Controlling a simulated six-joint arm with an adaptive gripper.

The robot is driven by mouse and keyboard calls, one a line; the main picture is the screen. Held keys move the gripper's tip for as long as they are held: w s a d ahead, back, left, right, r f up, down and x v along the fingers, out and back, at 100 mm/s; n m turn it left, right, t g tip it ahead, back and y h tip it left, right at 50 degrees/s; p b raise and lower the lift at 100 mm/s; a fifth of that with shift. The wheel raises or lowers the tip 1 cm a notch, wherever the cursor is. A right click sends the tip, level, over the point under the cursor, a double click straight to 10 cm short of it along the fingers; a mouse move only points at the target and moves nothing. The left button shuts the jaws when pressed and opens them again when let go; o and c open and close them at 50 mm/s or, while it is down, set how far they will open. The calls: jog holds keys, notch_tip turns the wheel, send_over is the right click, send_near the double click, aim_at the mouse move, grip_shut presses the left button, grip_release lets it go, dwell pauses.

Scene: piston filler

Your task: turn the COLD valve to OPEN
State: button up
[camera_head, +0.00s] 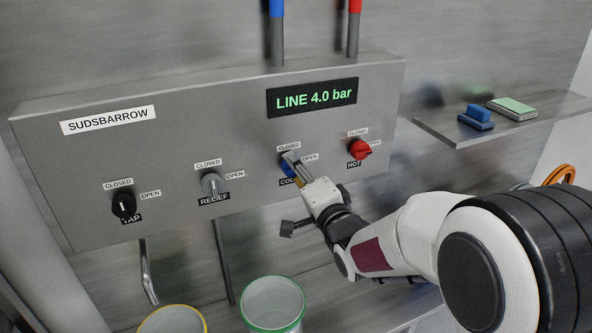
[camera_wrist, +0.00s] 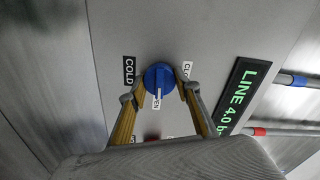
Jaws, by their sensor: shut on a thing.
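The blue COLD valve knob (camera_wrist: 158,78) is on the panel, with its white mark pointing down in the wrist view, toward the OPEN label (camera_wrist: 156,103). The CLOSED label (camera_wrist: 187,70) is to its right there and the COLD label (camera_wrist: 129,70) to its left. My gripper (camera_wrist: 159,88) is shut on the knob, one finger on each side. In the head view the knob (camera_head: 287,170) is partly hidden behind my gripper (camera_head: 293,168), so its pointing direction cannot be told there.
The red HOT knob (camera_head: 360,149) is close to the right of my gripper. The grey RELIEF knob (camera_head: 212,184) and black TAP knob (camera_head: 123,204) are to the left. The display (camera_head: 312,97) reads LINE 4.0 bar. A green-rimmed bucket (camera_head: 273,303) stands below.

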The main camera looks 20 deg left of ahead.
jog(key=shift+r+m, duration=0.1)
jog(key=shift+m, duration=0.3)
jog(key=o, duration=1.1)
jog(key=shift+s+d, duration=0.1)
jog(key=v, duration=1.1)
jog(key=shift+s+d, duration=0.2)
jog(key=shift+s, duration=0.05)
